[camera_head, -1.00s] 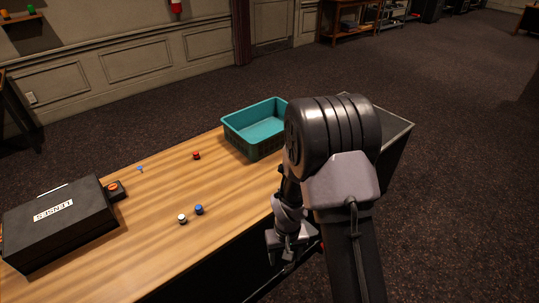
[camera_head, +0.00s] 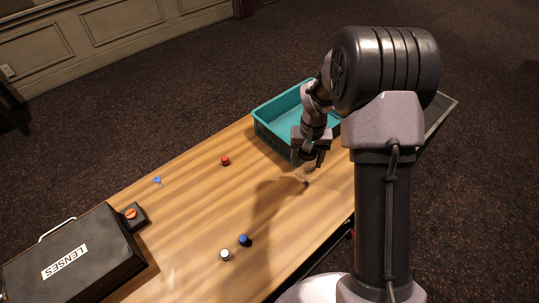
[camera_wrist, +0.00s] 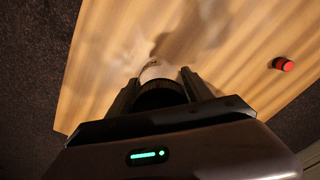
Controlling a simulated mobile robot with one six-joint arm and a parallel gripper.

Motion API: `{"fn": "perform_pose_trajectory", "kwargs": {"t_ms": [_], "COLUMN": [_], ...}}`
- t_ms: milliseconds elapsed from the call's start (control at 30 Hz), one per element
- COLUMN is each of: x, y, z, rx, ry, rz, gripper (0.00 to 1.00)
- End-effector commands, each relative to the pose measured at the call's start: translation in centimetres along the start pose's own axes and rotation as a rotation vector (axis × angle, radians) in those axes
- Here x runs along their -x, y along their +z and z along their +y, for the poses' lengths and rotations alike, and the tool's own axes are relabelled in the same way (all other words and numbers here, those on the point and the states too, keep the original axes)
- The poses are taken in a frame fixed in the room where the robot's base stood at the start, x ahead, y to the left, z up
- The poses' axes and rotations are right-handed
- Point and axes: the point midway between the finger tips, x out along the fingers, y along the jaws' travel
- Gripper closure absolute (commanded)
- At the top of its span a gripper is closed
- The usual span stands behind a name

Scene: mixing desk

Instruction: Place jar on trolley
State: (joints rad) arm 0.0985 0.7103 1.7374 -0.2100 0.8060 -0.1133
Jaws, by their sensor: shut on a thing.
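My gripper (camera_head: 308,163) is above the wooden desk, just in front of the teal crate. In the wrist view its two fingers (camera_wrist: 160,90) are closed on the sides of a jar (camera_wrist: 157,71) with a pale body and a dark, rounded end toward the palm. In the head view the jar is small and mostly hidden under the gripper; I cannot tell whether it touches the desk. A grey-rimmed dark surface (camera_head: 440,108) at the desk's far right end, partly behind my arm, may be the trolley.
The teal crate (camera_head: 268,128) stands at the desk's far end. A red-capped item (camera_head: 225,160), a blue pin-like item (camera_head: 157,181), a white-topped item (camera_head: 225,254) and a blue-topped item (camera_head: 244,240) stand apart on the wooden desk (camera_head: 190,215).

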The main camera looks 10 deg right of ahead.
Motion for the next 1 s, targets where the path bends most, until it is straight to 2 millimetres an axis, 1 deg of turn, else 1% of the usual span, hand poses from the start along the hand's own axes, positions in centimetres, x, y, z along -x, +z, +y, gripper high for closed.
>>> {"fn": "perform_pose_trajectory", "kwargs": {"t_ms": [100,300,400,533,600,700,767,833,867,1000], "x": [-0.8,-1.4,-1.5,-1.5,-1.6,-4.3,-5.3,-5.2,-5.1,-5.0], "y": [1.0,2.7,3.3,3.6,3.9,3.9,3.9,3.9,3.9,3.9], "z": [-3.6,-10.2,-12.3,-13.7,-14.7,-14.6,-14.6,-14.6,-14.6,-14.6], "rx": [0.008,0.009,0.005,0.003,0.005,0.001,0.001,0.001,0.001,0.002], "ry": [0.0,0.0,0.0,0.0,0.0,0.001,0.001,0.0,0.0,0.0], "rz": [0.0,0.0,0.0,0.0,0.0,-0.002,-0.002,0.0,0.0,0.0], "gripper": [0.88,0.88,0.88,0.88,0.88,0.88,0.88,0.89,0.96,0.95]}}
